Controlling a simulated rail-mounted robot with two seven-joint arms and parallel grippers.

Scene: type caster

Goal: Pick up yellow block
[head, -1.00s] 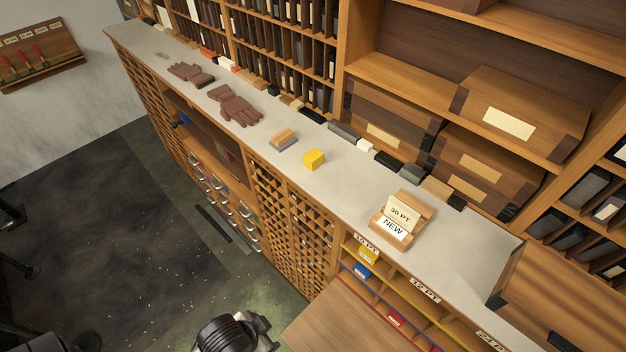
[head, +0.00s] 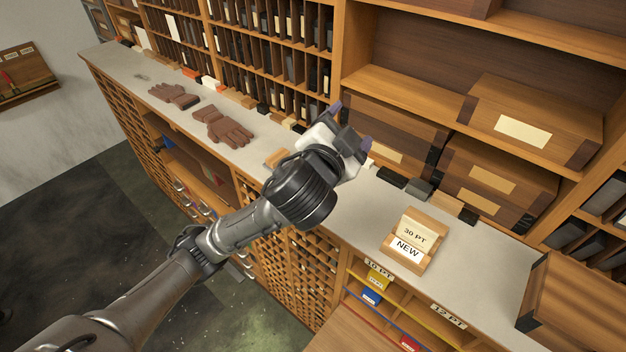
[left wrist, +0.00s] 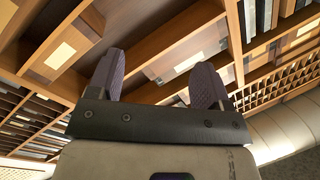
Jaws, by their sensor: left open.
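My left gripper (head: 350,128) is over the counter in the head view, with its arm reaching in from the lower left. Its two purple-grey fingers stand apart with nothing between them, as the left wrist view (left wrist: 155,80) also shows. The fingers point toward the shelves. The yellow block is not visible now; my left arm and gripper cover the part of the counter where it stood in the earlier head view. The wrist view shows only shelving, not the block. My right gripper is not in view.
On the grey counter (head: 365,215) are brown gloves (head: 228,128), a small wooden block (head: 277,158) partly behind my arm, and a wooden holder marked 30 PT and NEW (head: 415,240). Small dark and pale blocks line the back edge. Shelves with drawers (head: 495,185) rise behind.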

